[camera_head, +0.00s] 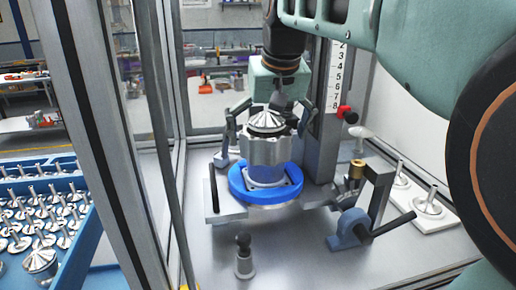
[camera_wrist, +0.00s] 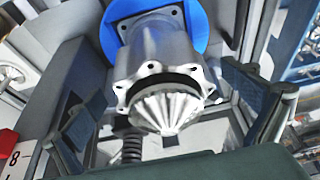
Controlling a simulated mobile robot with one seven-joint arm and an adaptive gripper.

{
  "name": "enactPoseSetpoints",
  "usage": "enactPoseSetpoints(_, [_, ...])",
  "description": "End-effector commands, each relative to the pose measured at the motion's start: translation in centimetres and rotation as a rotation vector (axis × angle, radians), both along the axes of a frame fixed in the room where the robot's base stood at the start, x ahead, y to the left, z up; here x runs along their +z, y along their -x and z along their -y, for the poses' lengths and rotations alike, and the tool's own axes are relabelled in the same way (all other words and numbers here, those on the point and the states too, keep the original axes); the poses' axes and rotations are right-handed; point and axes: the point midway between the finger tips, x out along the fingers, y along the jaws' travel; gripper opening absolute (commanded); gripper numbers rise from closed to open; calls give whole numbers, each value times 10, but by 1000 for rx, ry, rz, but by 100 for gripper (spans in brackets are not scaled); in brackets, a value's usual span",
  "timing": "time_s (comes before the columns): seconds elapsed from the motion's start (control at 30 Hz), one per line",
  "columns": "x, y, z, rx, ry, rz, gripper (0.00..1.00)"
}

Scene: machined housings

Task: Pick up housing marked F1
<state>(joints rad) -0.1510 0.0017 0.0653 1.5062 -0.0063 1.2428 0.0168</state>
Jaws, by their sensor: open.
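A silver machined housing (camera_head: 267,152) with a flanged body and a ribbed cone on top stands upright on a blue ring (camera_head: 238,187) in the fixture. No F1 mark can be read on it. In the wrist view the same housing (camera_wrist: 160,62) shows its lobed flange and cone between my fingers, with the blue ring (camera_wrist: 206,22) behind it. My gripper (camera_head: 268,117) is above the housing with its fingers spread to either side of the top. In the wrist view the open gripper (camera_wrist: 165,125) has dark finger pads apart from the housing.
A toggle clamp (camera_head: 352,222) with a blue base stands right of the fixture, and a small post (camera_head: 244,258) stands in front. A numbered scale column (camera_head: 330,120) rises behind. A blue tray (camera_head: 84,218) of several metal parts is at left, beyond the frame post.

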Motion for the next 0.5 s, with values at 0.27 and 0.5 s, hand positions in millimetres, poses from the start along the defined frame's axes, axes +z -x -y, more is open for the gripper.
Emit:
enactPoseSetpoints(0.27, [-23, -9, -2, 0, 0, -2, 100])
enactPoseSetpoints(0.5, [-50, -21, -4, -1, 0, 0, 100])
